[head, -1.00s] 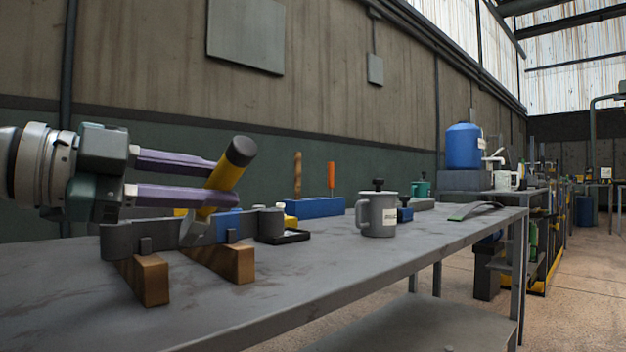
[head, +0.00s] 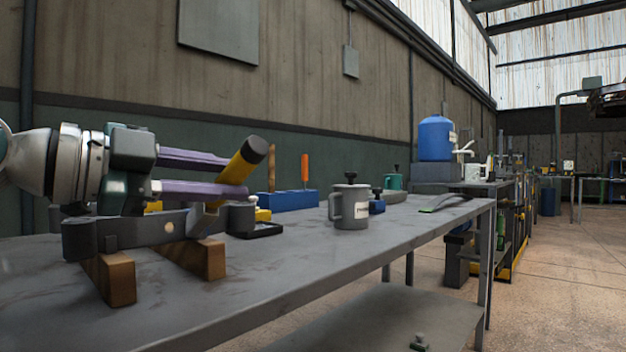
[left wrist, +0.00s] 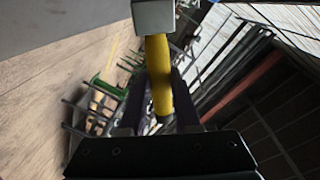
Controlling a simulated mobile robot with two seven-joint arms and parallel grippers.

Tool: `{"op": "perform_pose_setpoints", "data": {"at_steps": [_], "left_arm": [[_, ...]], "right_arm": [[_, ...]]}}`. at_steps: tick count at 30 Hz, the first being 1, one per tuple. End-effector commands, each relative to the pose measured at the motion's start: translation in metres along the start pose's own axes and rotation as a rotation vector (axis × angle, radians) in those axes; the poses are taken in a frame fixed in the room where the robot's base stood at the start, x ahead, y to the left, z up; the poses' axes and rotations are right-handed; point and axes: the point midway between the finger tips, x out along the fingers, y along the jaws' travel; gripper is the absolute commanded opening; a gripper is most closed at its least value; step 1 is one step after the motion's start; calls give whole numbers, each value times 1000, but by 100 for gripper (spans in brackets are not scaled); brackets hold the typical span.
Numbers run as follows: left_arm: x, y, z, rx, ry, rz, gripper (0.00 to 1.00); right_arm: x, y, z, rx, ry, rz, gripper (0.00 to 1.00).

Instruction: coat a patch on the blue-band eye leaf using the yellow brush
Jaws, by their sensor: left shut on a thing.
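My left gripper (head: 234,177) is shut on the yellow brush (head: 241,166), with purple fingers on either side of its handle. The brush is tilted, its black end up to the right and its grey head (head: 203,219) down at the dark grey leaf (head: 140,236). I cannot tell whether the head touches the leaf. The leaf lies across two wooden blocks (head: 120,280), with a rolled eye at its right end. No blue band shows on it now; the brush head may cover it. The left wrist view shows the yellow handle (left wrist: 158,75). My right gripper is not in view.
A grey lidded mug (head: 350,205) stands right of the leaf. Another leaf with a green mark (head: 445,202) lies farther along. The bench's front edge is clear.

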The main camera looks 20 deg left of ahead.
Motion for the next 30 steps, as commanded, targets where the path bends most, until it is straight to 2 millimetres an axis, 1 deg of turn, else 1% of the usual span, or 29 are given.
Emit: {"op": "perform_pose_setpoints", "data": {"at_steps": [9, 12, 17, 24, 30], "left_arm": [[-27, 7, 3, 2, -3, -1, 0], [-34, 6, 2, 2, -1, -1, 0], [-38, 6, 1, 2, 0, -2, 0], [-58, 12, 1, 2, 0, -1, 0], [-72, 12, -2, 0, 1, -2, 0]], "right_arm": [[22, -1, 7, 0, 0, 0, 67], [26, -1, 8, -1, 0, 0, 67], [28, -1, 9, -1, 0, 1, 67], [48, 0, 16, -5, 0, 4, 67], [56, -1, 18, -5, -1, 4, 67]]}}
